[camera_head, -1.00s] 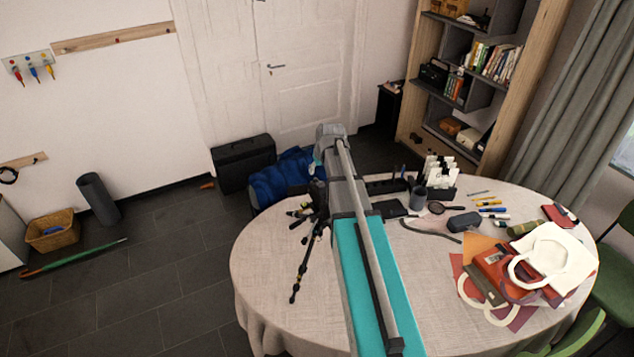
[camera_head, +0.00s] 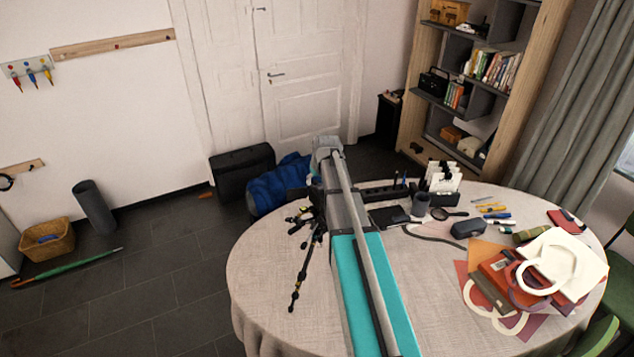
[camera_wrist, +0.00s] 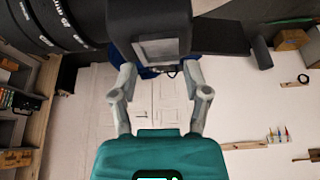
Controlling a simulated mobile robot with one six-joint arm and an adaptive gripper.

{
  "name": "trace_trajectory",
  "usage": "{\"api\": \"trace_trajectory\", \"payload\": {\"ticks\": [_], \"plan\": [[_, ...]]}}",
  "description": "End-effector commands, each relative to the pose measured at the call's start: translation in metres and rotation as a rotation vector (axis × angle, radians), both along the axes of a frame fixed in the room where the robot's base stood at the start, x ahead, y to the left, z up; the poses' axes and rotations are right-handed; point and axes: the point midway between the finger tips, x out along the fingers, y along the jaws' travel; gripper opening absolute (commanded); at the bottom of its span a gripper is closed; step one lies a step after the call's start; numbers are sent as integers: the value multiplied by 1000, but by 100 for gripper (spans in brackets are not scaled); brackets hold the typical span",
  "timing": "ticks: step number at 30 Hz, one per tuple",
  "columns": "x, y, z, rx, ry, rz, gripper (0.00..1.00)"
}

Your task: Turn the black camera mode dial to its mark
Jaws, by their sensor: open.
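In the wrist view a black camera fills the top, with its lens barrel (camera_wrist: 65,22) at the left and its body (camera_wrist: 150,18) in the middle. A pale grey panel shows on the body's near side. I cannot make out the black mode dial or its mark. My gripper (camera_wrist: 159,74) is open, its two grey fingers apart just below the camera body, with nothing visible between them. My arm hides most of the camera and my gripper there.
The round table (camera_head: 265,275) holds a pen holder (camera_head: 420,203), a dark case (camera_head: 467,228), several pens and a pile of bags (camera_head: 550,262) at the right. A shelf (camera_head: 409,115) stands behind it.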

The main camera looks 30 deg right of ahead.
Motion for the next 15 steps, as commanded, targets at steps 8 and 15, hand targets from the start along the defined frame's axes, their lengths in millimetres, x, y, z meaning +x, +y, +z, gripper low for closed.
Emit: {"api": "trace_trajectory", "payload": {"ticks": [8,15], "plan": [[0,0,0,0,0,0,61],[0,0,0,0,0,0,16]]}}
